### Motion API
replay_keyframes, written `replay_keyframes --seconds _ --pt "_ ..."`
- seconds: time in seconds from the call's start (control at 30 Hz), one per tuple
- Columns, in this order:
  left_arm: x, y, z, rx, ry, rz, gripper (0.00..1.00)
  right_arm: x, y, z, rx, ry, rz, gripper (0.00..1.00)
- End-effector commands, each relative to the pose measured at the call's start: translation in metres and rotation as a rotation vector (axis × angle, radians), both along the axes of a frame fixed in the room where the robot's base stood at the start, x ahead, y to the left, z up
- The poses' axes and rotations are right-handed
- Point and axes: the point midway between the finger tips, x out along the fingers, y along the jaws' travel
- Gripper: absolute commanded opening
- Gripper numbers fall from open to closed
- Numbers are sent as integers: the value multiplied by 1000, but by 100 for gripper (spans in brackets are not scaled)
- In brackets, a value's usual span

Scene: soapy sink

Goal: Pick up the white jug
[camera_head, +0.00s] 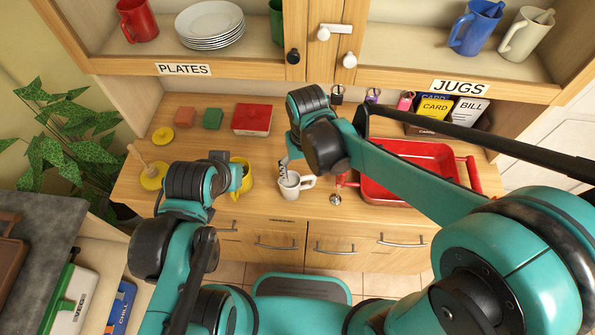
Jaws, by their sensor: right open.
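A small white jug (290,191) stands upright on the wooden counter near its front edge, with its handle to the right. My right gripper (285,170) is open and comes down over the jug's rim; I cannot tell whether it touches. Another off-white jug (522,38) stands on the upper shelf labelled JUGS, beside a blue jug (474,30). My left gripper (238,177) is in front of a yellow jug (246,182) on the counter, which it partly hides. I cannot make out its fingertips.
A red tray (399,199) lies right of the white jug, partly behind my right arm. A red box (252,119), a green block (213,118) and a yellow-based plunger-like item (153,176) are on the counter. White plates (210,22) are stacked on the left shelf.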

Motion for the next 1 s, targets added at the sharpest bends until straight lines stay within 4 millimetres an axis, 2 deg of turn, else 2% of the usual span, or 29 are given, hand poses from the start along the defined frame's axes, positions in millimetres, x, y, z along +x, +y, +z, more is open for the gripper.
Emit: replay_keyframes --seconds 0.43,0.67,0.9,0.93,1.0 --pt "0 0 -17 0 0 0 0 0 -4 -41 -1 2 0 75" --pt "0 0 -33 0 0 0 0 0 -8 -76 0 1 0 75" --pt "0 0 -33 0 0 0 0 0 -9 -78 0 1 0 75" --pt "0 0 -33 0 0 0 0 0 -9 -78 0 1 0 73" --pt "0 0 -33 0 0 0 0 0 -9 -78 0 1 0 54"
